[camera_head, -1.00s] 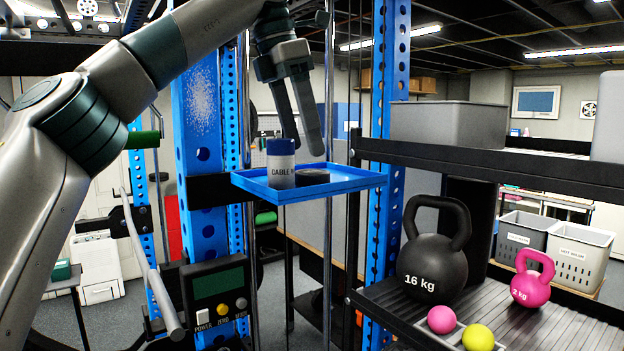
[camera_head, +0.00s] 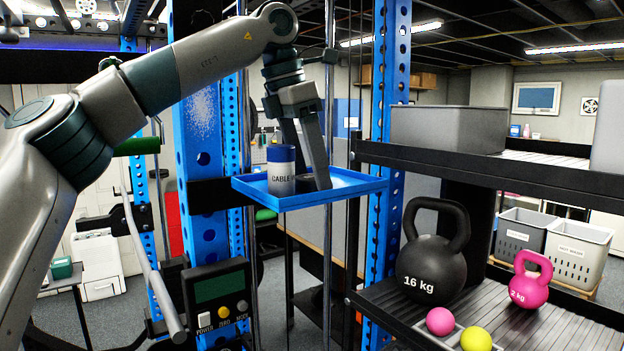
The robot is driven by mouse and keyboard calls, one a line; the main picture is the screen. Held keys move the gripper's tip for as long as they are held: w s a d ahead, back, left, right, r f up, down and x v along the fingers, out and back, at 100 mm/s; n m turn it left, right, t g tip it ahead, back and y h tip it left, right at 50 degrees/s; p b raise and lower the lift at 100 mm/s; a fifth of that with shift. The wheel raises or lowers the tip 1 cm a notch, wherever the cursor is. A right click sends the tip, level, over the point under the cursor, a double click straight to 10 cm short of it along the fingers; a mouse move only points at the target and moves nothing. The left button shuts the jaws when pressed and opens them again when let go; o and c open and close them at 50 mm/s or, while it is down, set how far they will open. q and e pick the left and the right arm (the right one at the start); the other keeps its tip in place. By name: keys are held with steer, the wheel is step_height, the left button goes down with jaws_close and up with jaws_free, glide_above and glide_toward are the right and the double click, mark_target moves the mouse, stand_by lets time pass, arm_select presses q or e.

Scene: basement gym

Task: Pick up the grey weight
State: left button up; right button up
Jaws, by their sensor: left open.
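A blue tray (camera_head: 340,190) is fixed at the blue upright. A low, dark grey round piece (camera_head: 306,183), which may be the grey weight, lies on the tray to the right of the can, mostly hidden by my fingers. My left gripper (camera_head: 308,172) is open and points down over this piece. Its near finger reaches almost to the tray; the other finger is partly hidden behind the can. I cannot tell whether the fingers touch the piece. My right gripper is not in view.
A rack at the right holds a black 16 kg kettlebell (camera_head: 432,262), a pink kettlebell (camera_head: 530,284), a pink ball (camera_head: 440,321) and a yellow ball (camera_head: 476,338). A grey bin (camera_head: 447,128) stands on its upper shelf. A display box (camera_head: 218,300) sits below the tray.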

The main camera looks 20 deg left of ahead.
mark_target(310, 177)
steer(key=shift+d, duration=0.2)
arm_select(q)
steer(key=c, duration=1.6)
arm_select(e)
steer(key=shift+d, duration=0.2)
arm_select(q)
steer(key=shift+o, duration=0.2)
steer(key=shift+r, duration=0.15)
steer(key=shift+r+b, duration=0.45)
steer(key=shift+r, duration=0.3)
step_height(310, 177, up, 2)
steer(key=s+d+r+b, duration=0.1)
steer(key=s+d+r, duration=0.1)
steer(key=d, duration=0.3)
steer(key=s+d+r+b, duration=0.1)
steer(key=s+d+r, duration=0.1)
steer(key=d+r, duration=0.3)
steer(key=shift+s+d, duration=0.3)
steer(key=shift+d, duration=0.05)
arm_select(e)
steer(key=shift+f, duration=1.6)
arm_select(q)
steer(key=shift+r, duration=0.1)
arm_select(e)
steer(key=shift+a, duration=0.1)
